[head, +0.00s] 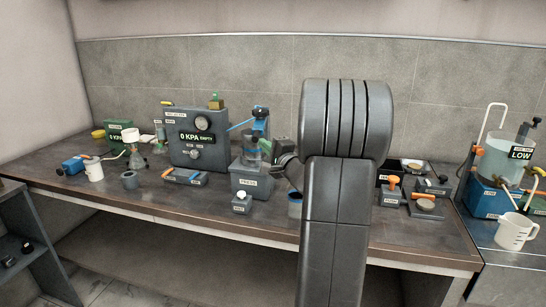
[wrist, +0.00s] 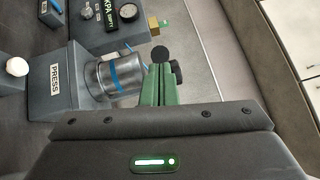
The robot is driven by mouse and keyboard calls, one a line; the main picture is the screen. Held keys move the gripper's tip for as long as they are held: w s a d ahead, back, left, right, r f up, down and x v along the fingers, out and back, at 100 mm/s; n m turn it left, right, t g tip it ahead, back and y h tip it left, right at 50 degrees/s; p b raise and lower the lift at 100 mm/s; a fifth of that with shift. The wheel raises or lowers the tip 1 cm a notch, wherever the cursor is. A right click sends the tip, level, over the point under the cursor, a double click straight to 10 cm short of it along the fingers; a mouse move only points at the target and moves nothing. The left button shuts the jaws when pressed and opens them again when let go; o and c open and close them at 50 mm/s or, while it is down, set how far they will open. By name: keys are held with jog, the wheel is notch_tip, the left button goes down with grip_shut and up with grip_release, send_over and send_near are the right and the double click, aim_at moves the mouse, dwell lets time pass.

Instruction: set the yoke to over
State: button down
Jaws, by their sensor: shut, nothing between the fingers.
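The grey press (head: 250,180) stands at the middle of the bench, with a metal cylinder on top. A blue piece with a black top (head: 260,122) rises above it, and a blue bar slants out to its left; this looks like the yoke, but no label for it is readable. The wrist view shows the press (wrist: 68,90) and its cylinder (wrist: 106,77) with a blue band. My green-fingered gripper (head: 274,149) is shut and empty at the right of the cylinder. Its fingers (wrist: 162,68) look close to the cylinder; contact cannot be told. My arm hides the bench behind it.
A gauge panel (head: 198,138) stands left of the press. A small grey box with a white knob (head: 242,203) is in front. Orange-knobbed boxes (head: 394,190) and a white jug (head: 515,231) are at the right.

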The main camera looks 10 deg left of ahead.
jog(key=s+a+b, duration=0.1)
jog(key=a+b, duration=0.5)
jog(key=a, duration=0.2)
jog(key=shift+s+r, duration=0.15)
jog(key=shift+s, duration=0.05)
jog(key=b+v, duration=0.4)
jog(key=v, duration=0.9)
jog(key=shift+s+a+f, duration=0.15)
jog(key=shift+s+f, duration=0.1)
jog(key=shift+s, duration=0.1)
